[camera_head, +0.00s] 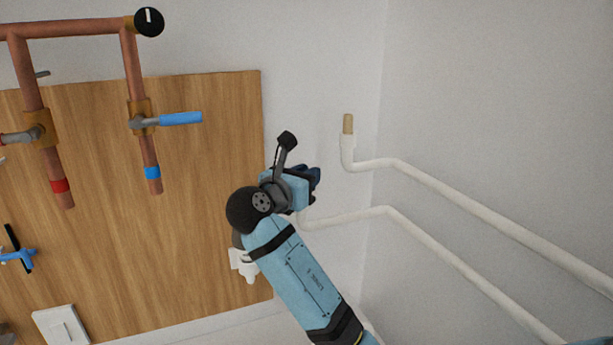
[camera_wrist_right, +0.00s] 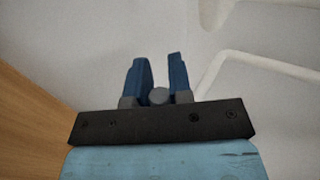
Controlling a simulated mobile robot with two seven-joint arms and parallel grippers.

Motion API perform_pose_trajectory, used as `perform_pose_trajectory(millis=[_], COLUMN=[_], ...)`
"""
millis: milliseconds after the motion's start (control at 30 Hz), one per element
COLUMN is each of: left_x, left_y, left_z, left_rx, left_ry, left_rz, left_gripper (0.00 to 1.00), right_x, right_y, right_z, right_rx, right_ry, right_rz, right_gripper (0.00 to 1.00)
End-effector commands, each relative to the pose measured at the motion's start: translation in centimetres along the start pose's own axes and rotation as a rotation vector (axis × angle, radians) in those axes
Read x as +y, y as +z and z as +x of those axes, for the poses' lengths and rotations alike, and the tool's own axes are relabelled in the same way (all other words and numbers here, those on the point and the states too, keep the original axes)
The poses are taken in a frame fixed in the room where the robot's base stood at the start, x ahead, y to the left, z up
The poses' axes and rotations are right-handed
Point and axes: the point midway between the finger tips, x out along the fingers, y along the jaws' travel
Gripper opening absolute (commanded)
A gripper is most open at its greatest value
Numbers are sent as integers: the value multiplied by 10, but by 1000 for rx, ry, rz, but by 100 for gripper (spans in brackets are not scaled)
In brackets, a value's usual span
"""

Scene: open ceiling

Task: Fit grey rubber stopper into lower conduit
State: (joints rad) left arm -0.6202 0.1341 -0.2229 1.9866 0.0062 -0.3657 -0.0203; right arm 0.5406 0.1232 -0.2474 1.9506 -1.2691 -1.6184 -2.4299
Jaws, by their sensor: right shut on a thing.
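My right gripper (camera_head: 313,180) is in front of the wall, right of the wooden board. In the right wrist view, its blue fingers (camera_wrist_right: 160,75) are shut on a small round grey piece, the grey rubber stopper (camera_wrist_right: 158,96), low between them. The stopper cannot be made out in the head view. The lower conduit (camera_head: 345,217) is a white pipe bending along the wall; its left end is just below the gripper, partly hidden by my arm. The upper conduit (camera_head: 347,150) has a tan plug (camera_head: 348,123) in its upright end. My left gripper is not in view.
The wooden board (camera_head: 205,230) carries copper pipes (camera_head: 135,65), a blue-handled valve (camera_head: 180,118) and a white switch (camera_head: 62,325). A white fitting (camera_head: 245,264) sits near the board's right edge, beside my arm. The wall between the gripper and the upper conduit is bare.

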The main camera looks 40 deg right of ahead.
Motion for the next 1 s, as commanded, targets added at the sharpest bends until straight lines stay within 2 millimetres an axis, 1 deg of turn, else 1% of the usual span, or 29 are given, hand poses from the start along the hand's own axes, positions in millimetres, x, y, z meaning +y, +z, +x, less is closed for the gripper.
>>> perform_pose_trajectory(millis=[67, 367, 400, 467, 500, 833, 933, 1000], left_x=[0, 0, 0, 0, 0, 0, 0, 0], left_y=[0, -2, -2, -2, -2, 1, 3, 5], left_z=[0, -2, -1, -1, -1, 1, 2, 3], left_rx=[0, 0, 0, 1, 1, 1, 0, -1], left_ry=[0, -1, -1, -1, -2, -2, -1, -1], left_rz=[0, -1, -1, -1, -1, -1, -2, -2], left_gripper=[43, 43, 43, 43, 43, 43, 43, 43], right_x=[0, 0, 0, 0, 0, 0, 1, 0], right_y=[-4, -5, -6, -6, -6, -3, -4, -5], right_z=[0, 0, 0, 0, 0, 0, -14, -27], right_rx=[-1, 0, 0, 0, 0, -1, 0, 2], right_ry=[0, 0, 0, 0, 0, 0, 2, 3], right_rz=[1, 1, 2, 2, 2, 4, 3, 4], right_gripper=[0, 0, 26, 40, 45, 45, 45, 45])
